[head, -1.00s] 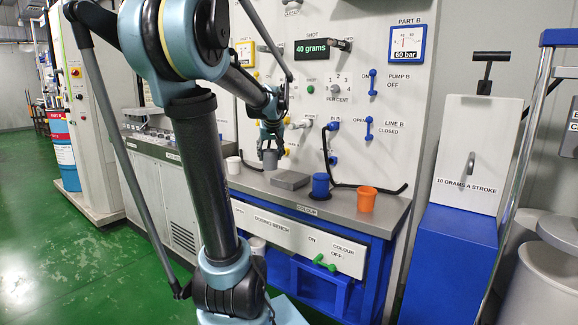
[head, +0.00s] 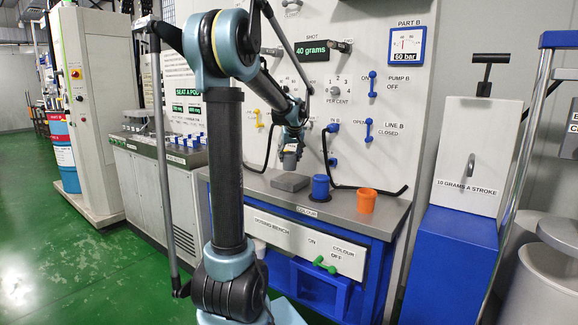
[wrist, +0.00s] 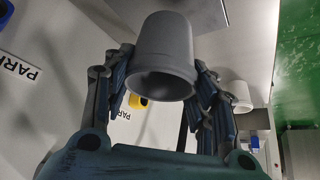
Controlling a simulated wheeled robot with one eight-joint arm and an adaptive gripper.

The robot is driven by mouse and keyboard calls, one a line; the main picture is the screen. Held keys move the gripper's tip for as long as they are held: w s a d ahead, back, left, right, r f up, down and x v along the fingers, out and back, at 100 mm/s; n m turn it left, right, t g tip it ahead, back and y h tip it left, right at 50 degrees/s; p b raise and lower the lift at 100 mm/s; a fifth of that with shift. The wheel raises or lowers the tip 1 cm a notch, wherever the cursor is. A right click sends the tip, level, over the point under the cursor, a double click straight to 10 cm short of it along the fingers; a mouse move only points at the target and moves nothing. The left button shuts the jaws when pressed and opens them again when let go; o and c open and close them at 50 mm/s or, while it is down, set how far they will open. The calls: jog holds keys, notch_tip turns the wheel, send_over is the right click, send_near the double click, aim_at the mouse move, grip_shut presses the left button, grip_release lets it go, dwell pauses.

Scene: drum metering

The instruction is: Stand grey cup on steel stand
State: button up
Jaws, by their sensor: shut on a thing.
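The grey cup (head: 290,161) is held in my gripper (head: 291,148), and it appears in the head view just above the steel stand. In the wrist view the cup (wrist: 163,50) sits between the fingers of my gripper (wrist: 165,85), which are closed on its sides. The steel stand (head: 290,183) is a low, flat grey block on the dosing bench. A small gap seems to show between cup and stand, but the exact height and alignment are hard to judge.
On the grey bench top (head: 330,210), a blue cup (head: 320,188) stands right of the stand and an orange cup (head: 367,200) farther right. A black bent pipe (head: 385,190) runs behind them. A white cup (wrist: 240,96) shows in the wrist view.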

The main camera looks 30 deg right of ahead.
aim_at(290, 162)
notch_tip(290, 162, down, 4)
jog(key=shift+r, duration=0.25)
jog(key=shift+w+d+f, duration=0.15)
jog(key=shift+d+f, duration=0.1)
jog(key=shift+d, duration=0.1)
jog(key=o, duration=1.1)
jog(key=shift+f, duration=0.1)
